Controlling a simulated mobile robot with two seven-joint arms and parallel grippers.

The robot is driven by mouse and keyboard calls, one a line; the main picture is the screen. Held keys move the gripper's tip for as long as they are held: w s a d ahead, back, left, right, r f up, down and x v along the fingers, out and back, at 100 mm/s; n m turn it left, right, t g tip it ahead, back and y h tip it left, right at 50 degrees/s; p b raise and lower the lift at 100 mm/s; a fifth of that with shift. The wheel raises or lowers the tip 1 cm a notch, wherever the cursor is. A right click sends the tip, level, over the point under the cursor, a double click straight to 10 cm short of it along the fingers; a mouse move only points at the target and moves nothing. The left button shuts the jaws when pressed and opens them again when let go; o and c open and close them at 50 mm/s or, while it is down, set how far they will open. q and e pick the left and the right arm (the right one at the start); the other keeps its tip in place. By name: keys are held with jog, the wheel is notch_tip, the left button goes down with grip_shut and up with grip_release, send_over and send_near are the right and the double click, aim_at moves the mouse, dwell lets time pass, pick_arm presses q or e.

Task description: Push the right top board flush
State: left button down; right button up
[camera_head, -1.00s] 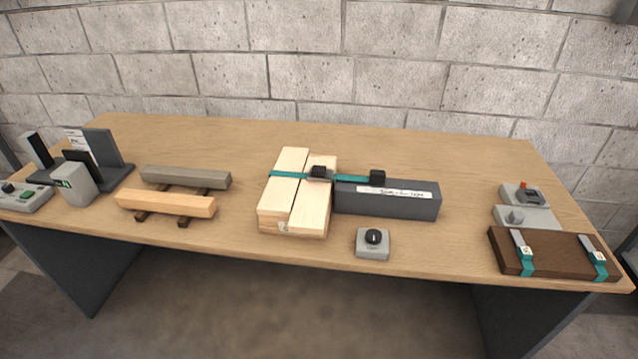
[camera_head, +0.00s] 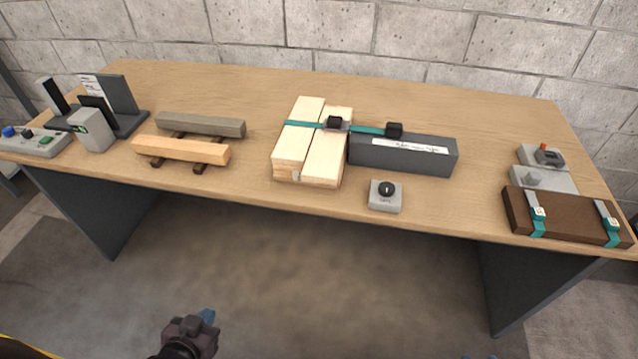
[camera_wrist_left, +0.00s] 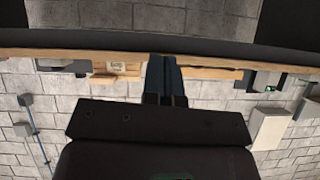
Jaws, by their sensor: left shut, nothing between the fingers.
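The pallet stack (camera_head: 286,177) of pale wood stands mid-table. Its right top board (camera_head: 329,150) lies beside the left top board (camera_head: 300,140). The right board's far end sits nearer the front than the left's, leaving a step. A teal strap (camera_head: 301,124) with a black block (camera_head: 334,122) crosses both boards. My left gripper (camera_head: 207,316) is shut and empty, low in front of the table, clear of the stack. Its closed fingers (camera_wrist_left: 165,76) show in the left wrist view, which appears upside down. Only small blue tips, probably my right gripper (camera_head: 479,357), show at the bottom edge.
A dark grey block (camera_head: 404,157) adjoins the stack's right side. A knob box (camera_head: 385,196) sits in front. Two beams (camera_head: 181,149) on supports lie left. A brown strapped board (camera_head: 567,217) lies right. The table front (camera_head: 250,199) lies beyond my gripper.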

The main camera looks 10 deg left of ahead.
pick_arm(q)
jog(key=w+d+r+m+t+b, duration=0.1)
jog(key=w+d+r+m+t, duration=0.2)
jog(key=m, duration=1.4)
jog(key=w+d+r+m+t+b, duration=0.1)
jog(key=w+d+r+m+t, duration=0.2)
jog(key=w+d+r+m, duration=0.4)
jog(key=shift+w+d+r+m+t+h, duration=0.3)
jog(key=shift+w+d+m, duration=3.1)
jog(key=shift+m, duration=2.2)
jog(key=shift+s+d, duration=0.3)
jog(key=shift+s, duration=0.05)
